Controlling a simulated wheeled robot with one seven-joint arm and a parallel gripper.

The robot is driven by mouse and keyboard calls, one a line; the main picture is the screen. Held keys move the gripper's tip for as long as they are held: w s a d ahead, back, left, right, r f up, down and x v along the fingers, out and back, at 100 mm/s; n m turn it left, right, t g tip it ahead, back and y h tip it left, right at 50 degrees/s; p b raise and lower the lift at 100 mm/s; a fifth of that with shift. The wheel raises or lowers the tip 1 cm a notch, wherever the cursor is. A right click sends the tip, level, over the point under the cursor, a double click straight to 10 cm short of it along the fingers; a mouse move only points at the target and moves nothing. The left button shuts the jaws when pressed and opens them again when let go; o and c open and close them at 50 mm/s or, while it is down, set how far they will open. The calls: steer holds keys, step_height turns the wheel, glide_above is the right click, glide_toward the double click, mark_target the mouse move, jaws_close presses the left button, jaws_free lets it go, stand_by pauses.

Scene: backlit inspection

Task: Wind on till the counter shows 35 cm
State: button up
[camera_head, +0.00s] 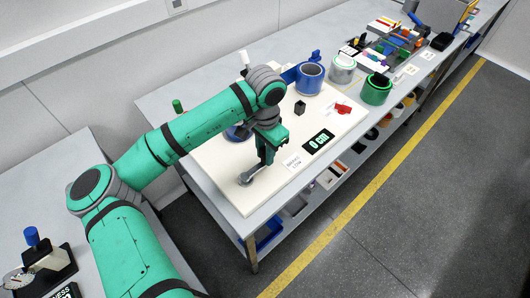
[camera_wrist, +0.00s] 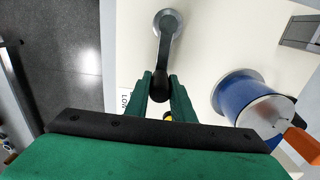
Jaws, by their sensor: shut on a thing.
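The counter (camera_head: 319,141) is a black display on the cream board and reads 0 cm. A crank with a round grey hub (camera_head: 245,179) stands at the board's near end. In the wrist view, the crank's dark arm (camera_wrist: 165,48) runs from the hub (camera_wrist: 167,23) down to my gripper (camera_wrist: 161,88). My gripper (camera_head: 264,160) is shut on the crank's handle, which the fingers partly hide. A blue spool (camera_wrist: 245,98) stands on the board beside the crank. In the head view my arm hides most of it.
A card marked BRAKE LOW (camera_head: 293,162) lies by the counter. A red piece (camera_head: 342,108) and a small black block (camera_head: 299,108) lie on the board.

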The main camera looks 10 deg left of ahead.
steer(key=shift+s+d, duration=1)
steer(key=shift+s, duration=0.3)
steer(key=shift+s+d, duration=0.2)
steer(key=shift+s, duration=0.6)
steer(key=shift+s+d, duration=0.2)
steer(key=shift+s, duration=0.55)
steer(key=shift+s+d, duration=0.1)
steer(key=shift+s+a, duration=0.15)
steer(key=shift+s, duration=0.65)
steer(key=shift+s+a, duration=0.15)
steer(key=shift+s, duration=0.6)
